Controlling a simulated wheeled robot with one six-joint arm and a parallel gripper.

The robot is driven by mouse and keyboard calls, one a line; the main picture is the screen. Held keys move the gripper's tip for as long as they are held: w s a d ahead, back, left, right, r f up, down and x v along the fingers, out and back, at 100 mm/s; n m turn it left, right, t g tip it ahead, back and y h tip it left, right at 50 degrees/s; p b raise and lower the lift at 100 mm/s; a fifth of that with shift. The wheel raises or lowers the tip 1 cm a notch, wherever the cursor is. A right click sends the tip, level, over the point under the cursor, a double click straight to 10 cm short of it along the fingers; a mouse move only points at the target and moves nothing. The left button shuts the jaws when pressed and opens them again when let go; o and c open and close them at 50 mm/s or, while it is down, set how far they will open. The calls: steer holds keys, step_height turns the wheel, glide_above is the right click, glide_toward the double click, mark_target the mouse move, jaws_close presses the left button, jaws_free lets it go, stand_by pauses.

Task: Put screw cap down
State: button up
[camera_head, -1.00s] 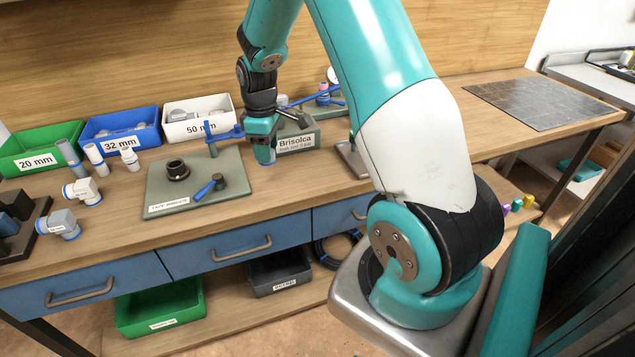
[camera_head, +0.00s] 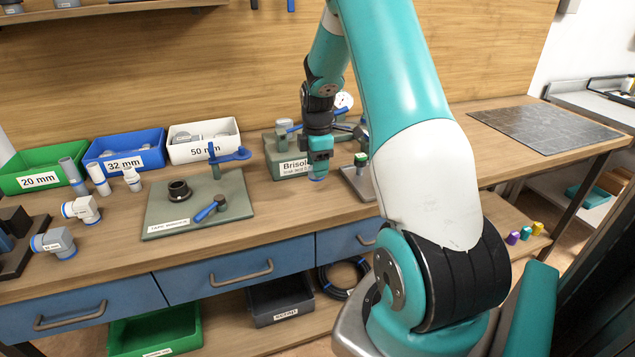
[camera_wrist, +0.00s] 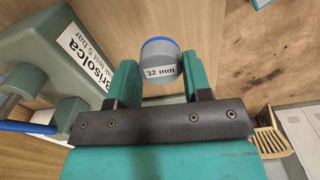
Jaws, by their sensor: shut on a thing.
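The screw cap (camera_wrist: 160,72) is a grey cylinder with a blue rim and a "32 mm" label, seen in the wrist view. My gripper (camera_wrist: 160,85) is shut on it, with one teal finger on each side. In the head view my gripper (camera_head: 318,170) points down by the front right corner of the Brisolca test block, and only the cap's blue rim (camera_head: 317,178) shows below it. The cap appears to be held just above the bench; I cannot tell whether it touches.
The grey-green Brisolca block (camera_head: 285,155) stands left of my gripper, with a metal plate (camera_head: 358,184) to its right. A tape-wrench board (camera_head: 235,190) lies further left. Green (camera_head: 35,180), blue (camera_head: 118,168) and white (camera_head: 195,152) bins stand behind. Bare bench (camera_head: 280,205) lies in front of the block.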

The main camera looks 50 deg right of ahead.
steer(key=shift+f+p, duration=0.3)
steer(key=shift+f, duration=2.85)
steer(key=shift+f, duration=0.15)
steer(key=o, duration=0.9)
steer(key=shift+o, duration=0.2)
